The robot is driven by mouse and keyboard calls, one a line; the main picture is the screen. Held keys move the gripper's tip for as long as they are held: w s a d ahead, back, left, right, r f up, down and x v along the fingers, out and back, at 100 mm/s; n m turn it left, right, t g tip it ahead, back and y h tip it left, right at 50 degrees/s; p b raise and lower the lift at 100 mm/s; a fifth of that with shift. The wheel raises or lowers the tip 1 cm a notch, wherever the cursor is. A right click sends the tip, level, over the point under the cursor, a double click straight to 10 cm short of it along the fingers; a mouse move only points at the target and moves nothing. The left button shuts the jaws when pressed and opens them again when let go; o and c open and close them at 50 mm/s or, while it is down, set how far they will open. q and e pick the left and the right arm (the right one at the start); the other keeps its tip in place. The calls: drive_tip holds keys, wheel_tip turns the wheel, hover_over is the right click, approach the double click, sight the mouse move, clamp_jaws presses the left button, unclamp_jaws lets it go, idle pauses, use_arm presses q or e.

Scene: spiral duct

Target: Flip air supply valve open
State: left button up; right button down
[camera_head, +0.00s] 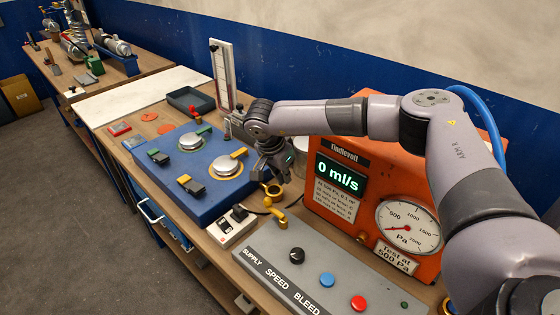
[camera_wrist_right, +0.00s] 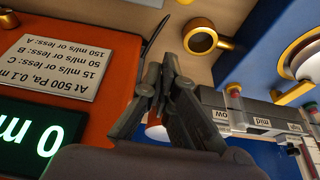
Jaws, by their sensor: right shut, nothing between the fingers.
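A grey panel (camera_head: 335,270) marked SUPPLY, SPEED and BLEED lies at the bench front. A yellow lever (camera_head: 279,216) sits at its far left corner, near the SUPPLY end; it looks like the supply valve handle. My right gripper (camera_head: 282,172) points down beyond the lever, apart from it, beside the orange meter. Its fingers are closed and empty, and they also show in the wrist view (camera_wrist_right: 158,78). A brass ring-shaped port (camera_head: 272,190) is just below the gripper, and it shows in the wrist view (camera_wrist_right: 201,40). My left gripper is out of view.
The orange meter (camera_head: 335,228) reads 0 ml/s and stands close right of the gripper. A blue fixture (camera_head: 210,208) with clamps is at left. A small switch box (camera_head: 232,225) and dark cable lie near the lever. A clear tube gauge (camera_head: 222,75) stands behind.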

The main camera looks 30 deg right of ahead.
sight(276, 212)
drive_tip(key=a+f+p, duration=0.1)
drive_tip(key=s+a+f+p, duration=0.1)
drive_tip(key=a, duration=0.1)
drive_tip(key=shift+f+p, duration=0.15)
drive_tip(key=shift+p, duration=0.15)
idle(0.3)
